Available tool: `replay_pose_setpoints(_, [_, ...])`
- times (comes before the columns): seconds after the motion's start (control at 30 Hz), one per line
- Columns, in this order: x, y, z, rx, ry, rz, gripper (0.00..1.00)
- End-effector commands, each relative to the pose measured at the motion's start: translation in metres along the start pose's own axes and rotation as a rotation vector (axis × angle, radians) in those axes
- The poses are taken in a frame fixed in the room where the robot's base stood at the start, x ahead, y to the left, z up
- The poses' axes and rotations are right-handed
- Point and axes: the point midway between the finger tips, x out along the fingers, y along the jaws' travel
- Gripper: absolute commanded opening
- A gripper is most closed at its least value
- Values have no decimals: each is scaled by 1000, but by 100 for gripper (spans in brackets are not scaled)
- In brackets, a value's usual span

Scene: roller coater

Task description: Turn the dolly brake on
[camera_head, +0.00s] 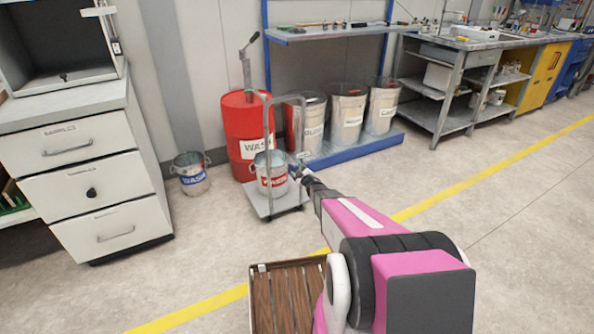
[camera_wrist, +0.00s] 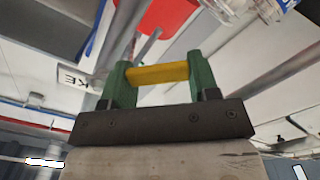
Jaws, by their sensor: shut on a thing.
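The dolly (camera_head: 262,201) is a low grey platform with an upright tube frame. It stands in front of the red drum and carries a metal bucket (camera_head: 270,172) with a red label. My gripper (camera_head: 301,170) is at the right side of the dolly frame. In the wrist view its green fingers (camera_wrist: 160,78) are closed on the two ends of a yellow bar (camera_wrist: 157,73), which looks like the brake handle. A white label (camera_wrist: 73,76) ending in "KE" is just left of the fingers. The brake's wheel end is hidden.
A red waste drum (camera_head: 247,130) with a pump stands behind the dolly. Several labelled metal drums sit on a blue-edged platform (camera_head: 350,150). A small bucket (camera_head: 190,174) is left of the dolly, near white drawers (camera_head: 88,165). The floor at right is clear.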

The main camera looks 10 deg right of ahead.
Motion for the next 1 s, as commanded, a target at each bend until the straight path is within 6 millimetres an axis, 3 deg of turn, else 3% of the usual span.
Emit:
replay_pose_setpoints(0.6, [0,3,32,-560,-1,-1,12])
replay_pose_setpoints(1.0, [0,8,41,-767,0,-1,12])
